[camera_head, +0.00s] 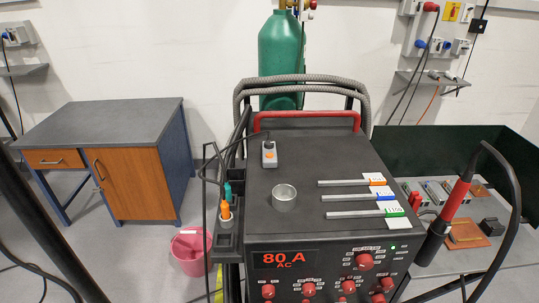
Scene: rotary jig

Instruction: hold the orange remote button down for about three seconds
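A small grey remote (269,160) lies flat on top of the dark welding machine (300,224), toward its back left. The orange button (270,156) is on the remote's upper face, and nothing covers it. A dark cable leaves the far end of the remote. I cannot tell from this view whether the button is pressed. Neither of my grippers shows in the head view.
A round metal cup (284,197) and several grey rods with coloured ends (352,197) share the machine's top. A red bar (307,115) and grey hoses edge its back. A red and black handle (457,197) with a thick cable stands at right.

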